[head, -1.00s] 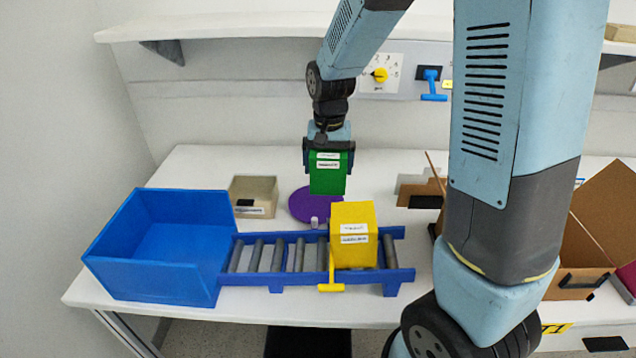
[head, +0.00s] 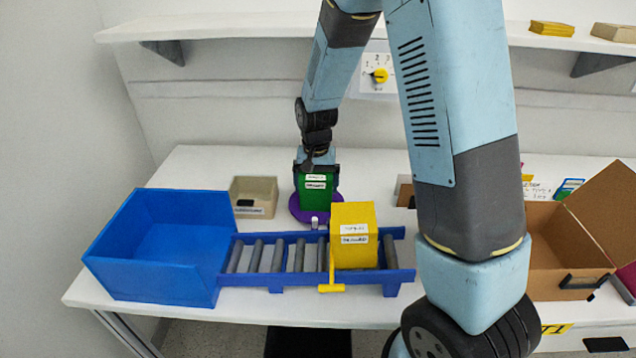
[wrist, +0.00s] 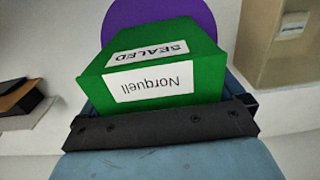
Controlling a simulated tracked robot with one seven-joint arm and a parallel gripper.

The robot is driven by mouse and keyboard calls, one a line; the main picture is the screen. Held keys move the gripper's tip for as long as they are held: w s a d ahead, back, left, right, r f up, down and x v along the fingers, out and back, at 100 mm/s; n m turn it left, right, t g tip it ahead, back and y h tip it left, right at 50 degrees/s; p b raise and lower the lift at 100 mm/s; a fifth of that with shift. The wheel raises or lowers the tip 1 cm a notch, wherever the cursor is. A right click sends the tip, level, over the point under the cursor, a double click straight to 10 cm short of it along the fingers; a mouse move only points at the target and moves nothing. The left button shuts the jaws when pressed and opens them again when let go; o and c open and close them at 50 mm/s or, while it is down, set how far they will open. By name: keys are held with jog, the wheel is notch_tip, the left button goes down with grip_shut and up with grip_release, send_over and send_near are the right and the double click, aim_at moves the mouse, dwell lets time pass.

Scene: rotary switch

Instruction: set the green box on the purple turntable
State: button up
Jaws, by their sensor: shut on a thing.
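The green box (head: 315,193) has white labels and is held upright in my gripper (head: 316,168). In the head view it is directly in front of and over the purple turntable (head: 295,211), a flat round disc. The wrist view shows the green box (wrist: 160,75) across the gripper, with labels "SEALED" and "Norquell", and the purple turntable (wrist: 160,14) behind it. My gripper is shut on the box. I cannot tell whether the box's underside touches the disc.
A blue bin (head: 150,280) and a blue roller conveyor (head: 270,278) with a yellow box (head: 354,236) stand in front. A beige bin (head: 253,197) is left of the turntable. An open cardboard box (head: 560,238) is at right. A yellow rotary knob (head: 380,75) is on the wall.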

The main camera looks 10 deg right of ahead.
jog(key=o, duration=0.8)
notch_tip(320, 180, up, 12)
jog(key=shift+s+d+r, duration=0.1)
jog(key=shift+r, duration=0.15)
jog(key=s+d+r+n+t, duration=0.1)
jog(key=s+d+r+t, duration=0.2)
jog(key=s+d+r, duration=0.65)
jog(key=shift+s+d+r+n+t, duration=0.2)
jog(key=shift+s+d+r+t, duration=0.65)
jog(key=shift+s, duration=1.65)
jog(key=shift+s+d+r+n, duration=0.2)
jog(key=shift+s+d+r, duration=0.2)
jog(key=shift+s+r, duration=1.5)
jog(key=shift+s+d+r+n+t, duration=0.2)
jog(key=shift+s+d+r+t, duration=0.4)
jog(key=shift+s, duration=2.5)
